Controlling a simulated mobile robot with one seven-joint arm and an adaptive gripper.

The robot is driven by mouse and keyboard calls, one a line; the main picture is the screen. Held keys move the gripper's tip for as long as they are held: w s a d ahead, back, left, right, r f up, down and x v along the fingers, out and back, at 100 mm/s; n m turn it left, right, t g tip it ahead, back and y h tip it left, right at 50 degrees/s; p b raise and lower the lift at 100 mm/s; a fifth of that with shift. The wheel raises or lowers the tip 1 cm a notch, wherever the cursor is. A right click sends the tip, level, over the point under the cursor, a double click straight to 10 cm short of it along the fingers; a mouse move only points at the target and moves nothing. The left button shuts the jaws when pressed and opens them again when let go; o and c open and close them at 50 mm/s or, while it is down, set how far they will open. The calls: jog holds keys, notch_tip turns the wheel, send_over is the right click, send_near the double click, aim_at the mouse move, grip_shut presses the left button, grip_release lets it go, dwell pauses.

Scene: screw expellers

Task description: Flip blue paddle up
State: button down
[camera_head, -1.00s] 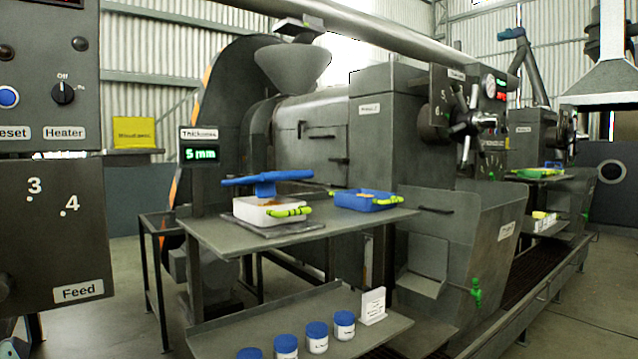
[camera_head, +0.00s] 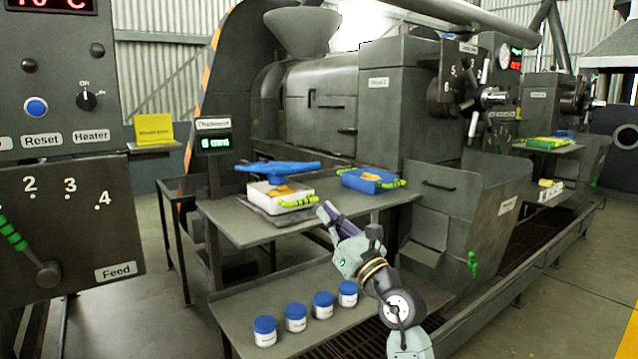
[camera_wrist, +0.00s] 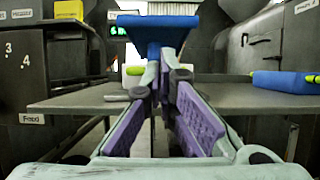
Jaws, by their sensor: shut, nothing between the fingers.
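The blue paddle (camera_head: 280,169) lies roughly level above the white tray (camera_head: 268,199) on the upper metal shelf. Orange material shows under it, and the tray has a green handle. In the wrist view the paddle (camera_wrist: 150,24) is straight ahead, with its narrow part just beyond the fingertips. My gripper (camera_head: 325,210) is shut and empty, near the front edge of the shelf, to the right of and in front of the white tray. In the wrist view its fingertips (camera_wrist: 166,62) are close together and hide part of the tray. I cannot tell whether they touch anything.
A blue tray (camera_head: 371,181) with a green handle sits to the right on the shelf (camera_head: 240,222). Several blue-lidded jars (camera_head: 296,318) stand on the lower shelf. A control panel (camera_head: 62,95) is at left, and the large machine (camera_head: 410,125) stands behind.

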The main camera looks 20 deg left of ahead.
dwell(0.3)
jog(key=p+x, duration=0.2)
jog(key=x, duration=0.8)
jog(key=shift+r, duration=0.1)
